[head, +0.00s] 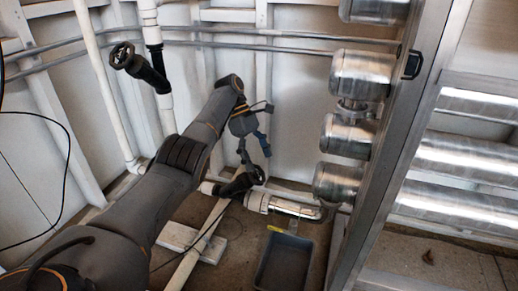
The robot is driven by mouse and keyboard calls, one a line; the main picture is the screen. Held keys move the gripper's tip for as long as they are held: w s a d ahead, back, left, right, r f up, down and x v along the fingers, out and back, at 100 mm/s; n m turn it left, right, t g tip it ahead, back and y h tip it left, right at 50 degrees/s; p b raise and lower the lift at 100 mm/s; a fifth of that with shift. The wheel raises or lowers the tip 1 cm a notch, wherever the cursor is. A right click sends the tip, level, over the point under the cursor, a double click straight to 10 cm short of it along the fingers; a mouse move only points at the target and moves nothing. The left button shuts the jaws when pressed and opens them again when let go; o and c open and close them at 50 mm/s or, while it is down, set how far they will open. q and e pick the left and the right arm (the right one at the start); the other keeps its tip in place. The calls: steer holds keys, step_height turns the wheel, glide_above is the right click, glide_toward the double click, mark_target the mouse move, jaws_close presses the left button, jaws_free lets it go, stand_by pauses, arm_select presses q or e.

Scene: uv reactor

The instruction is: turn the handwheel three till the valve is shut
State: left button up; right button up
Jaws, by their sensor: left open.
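My left gripper (255,156) is at the end of my arm, which reaches in from the lower left. Its fingers are apart and point down. Just below the fingertips is a black valve with a handwheel (256,174) on the low white pipe. The gripper is very close above this wheel; I cannot tell whether it touches. A second black handwheel (122,55) sits on a valve on the upright pipe at the upper left, well away from the gripper. No number shows on either wheel, so I cannot tell which is three. My right gripper is not in view.
Steel cylinders (345,135) and a slanted metal frame post (403,130) stand to the right. A grey tray (284,263) lies on the floor below the pipe. A white block (190,242) lies left of it. Conduits run along the back wall.

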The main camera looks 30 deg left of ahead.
mark_target(259, 175)
arm_select(q)
steer(key=shift+r, duration=1.85)
